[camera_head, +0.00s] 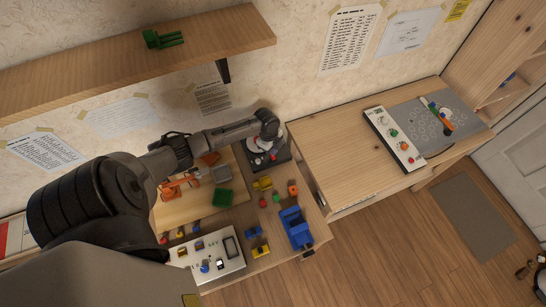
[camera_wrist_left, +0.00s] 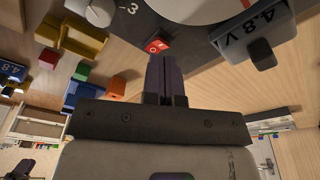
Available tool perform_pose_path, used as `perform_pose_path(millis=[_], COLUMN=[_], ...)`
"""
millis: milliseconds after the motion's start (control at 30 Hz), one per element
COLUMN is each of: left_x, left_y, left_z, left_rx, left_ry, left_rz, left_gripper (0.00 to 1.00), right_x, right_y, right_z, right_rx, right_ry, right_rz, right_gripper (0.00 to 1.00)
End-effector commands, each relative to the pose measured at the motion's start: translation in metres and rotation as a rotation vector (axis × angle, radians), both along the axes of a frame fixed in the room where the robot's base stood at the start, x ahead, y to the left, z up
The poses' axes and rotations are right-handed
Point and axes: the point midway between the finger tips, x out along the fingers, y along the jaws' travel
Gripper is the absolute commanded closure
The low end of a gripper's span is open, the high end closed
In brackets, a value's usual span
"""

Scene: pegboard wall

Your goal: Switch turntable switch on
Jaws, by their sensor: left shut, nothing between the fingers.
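The dark turntable (camera_head: 283,158) with its pale disc sits at the back of the left workbench in the head view. In the left wrist view its dark base (camera_wrist_left: 190,35) fills the top, with part of the round platter (camera_wrist_left: 195,8). A red rocker switch (camera_wrist_left: 156,46) with white lettering is on this base, beside a white knob (camera_wrist_left: 93,11) marked 3. My left gripper (camera_wrist_left: 167,60) is shut and empty. Its fingertips are right by the red switch; I cannot tell if they touch it. In the head view my left wrist (camera_head: 268,125) is above the turntable and hides part of it.
A dark block labelled 4.8V (camera_wrist_left: 262,52) stands to the right of the fingers in the wrist view. The right-hand table (camera_head: 335,145) has clear room.

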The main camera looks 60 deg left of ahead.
Motion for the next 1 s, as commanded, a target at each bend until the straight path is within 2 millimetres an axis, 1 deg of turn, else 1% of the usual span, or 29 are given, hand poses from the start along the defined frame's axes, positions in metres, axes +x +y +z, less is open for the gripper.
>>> perform_pose_path(millis=[1000], left_x=[0.000], left_y=[0.000], left_z=[-0.013], left_rx=[0.000], left_ry=[0.000], left_rz=[0.000], left_gripper=[1.00], right_x=[0.000], right_y=[0.003], right_z=[-0.009], right_rx=[0.009], right_ry=[0.000], right_rz=[-0.006], right_gripper=[0.57])
